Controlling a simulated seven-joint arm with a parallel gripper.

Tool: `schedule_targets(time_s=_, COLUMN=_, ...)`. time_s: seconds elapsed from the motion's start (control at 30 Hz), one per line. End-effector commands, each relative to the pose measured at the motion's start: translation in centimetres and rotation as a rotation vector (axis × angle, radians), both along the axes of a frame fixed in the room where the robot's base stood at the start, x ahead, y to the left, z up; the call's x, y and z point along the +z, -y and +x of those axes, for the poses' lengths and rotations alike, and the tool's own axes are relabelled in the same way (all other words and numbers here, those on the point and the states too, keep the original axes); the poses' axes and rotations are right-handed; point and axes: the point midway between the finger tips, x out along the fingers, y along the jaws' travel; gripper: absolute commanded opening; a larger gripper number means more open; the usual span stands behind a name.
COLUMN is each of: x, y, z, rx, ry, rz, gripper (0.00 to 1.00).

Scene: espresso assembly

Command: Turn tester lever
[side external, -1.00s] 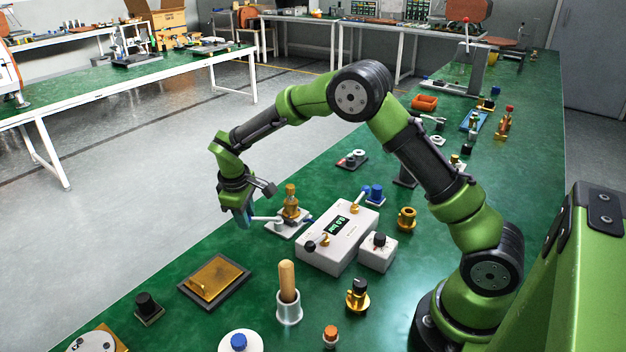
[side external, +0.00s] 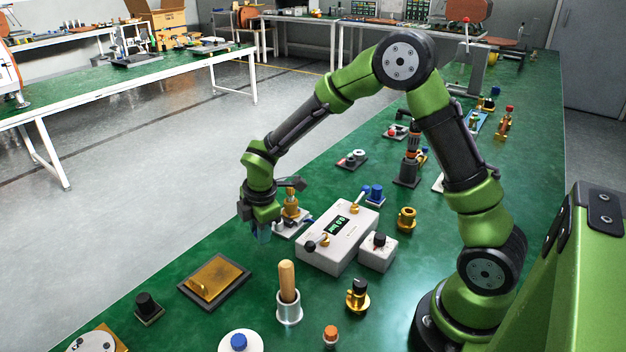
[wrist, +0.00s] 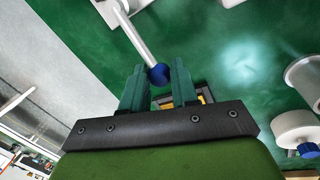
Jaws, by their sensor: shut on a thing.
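A brass fitting (side external: 291,203) stands on a small white base plate (side external: 288,231) beside the tester box (side external: 338,238), whose green display appears to read 0.0. In the wrist view, a pale lever (wrist: 139,38) with a blue knob (wrist: 158,75) runs down from the white base (wrist: 128,5). My gripper (side external: 263,236) is low at the front left of the fitting. In the wrist view my gripper (wrist: 159,85) has its teal fingers on either side of the blue knob, shut on the lever's end. In the side view my gripper hides most of the lever.
A brass plate on a dark tray (side external: 216,277) lies front left. A wooden-handled tool in a metal cup (side external: 288,290) stands in front. A white box with a black knob (side external: 378,251) is beside the tester. Bare green table lies between my gripper and the tray.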

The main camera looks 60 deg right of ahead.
Motion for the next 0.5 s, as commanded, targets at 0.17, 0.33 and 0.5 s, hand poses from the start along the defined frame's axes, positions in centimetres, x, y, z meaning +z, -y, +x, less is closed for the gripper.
schedule_targets(time_s=0.17, x=0.07, y=0.16, z=-0.57, rx=0.069, ry=0.000, rz=0.001, gripper=0.00)
schedule_targets(time_s=0.33, x=0.06, y=0.19, z=-0.81, rx=0.107, ry=0.001, rz=0.000, gripper=0.00)
schedule_targets(time_s=0.5, x=0.05, y=0.23, z=-0.89, rx=0.118, ry=0.001, rz=0.000, gripper=0.00)
